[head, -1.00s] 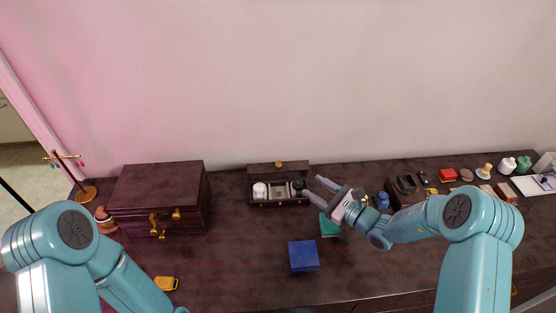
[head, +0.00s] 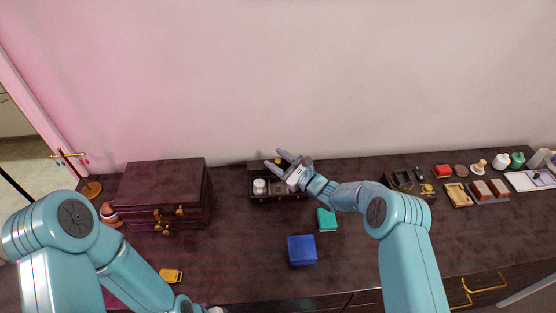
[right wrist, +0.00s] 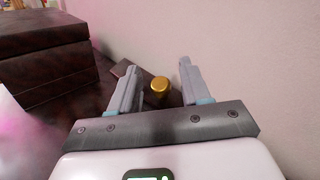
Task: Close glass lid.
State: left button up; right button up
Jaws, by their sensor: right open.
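A small dark open box (head: 257,197) stands near the wall, left of the picture's centre, with a white jar (head: 259,186) inside. Its lid (head: 255,167) stands raised at the back, with a gold knob (head: 278,161), which also shows in the right wrist view (right wrist: 160,85). I cannot make out the lid's glass. My right gripper (head: 274,159) is open and empty over the box's right part, hiding some of it. In the right wrist view its fingers (right wrist: 158,68) lie either side of the knob; contact does not show. My left gripper's fingers are out of view.
A large dark chest (head: 163,182) with gold latches stands left of the box. A blue box (head: 302,250) and a teal box (head: 327,219) lie in front. Several small items and trays (head: 457,194) line the right side. The wall is close behind.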

jog(key=shift+a, duration=0.1)
grip_shut()
jog(key=s+f+b, duration=0.1)
jog(key=b, duration=0.1)
jog(key=s+f+n+y+b, duration=0.1)
jog(key=s+b, duration=0.1)
jog(key=b, duration=0.1)
jog(key=s+f+n+t+b, duration=0.1)
jog(key=b, duration=0.2)
jog(key=shift+s+y, duration=0.4)
jog(key=shift+f, duration=0.1)
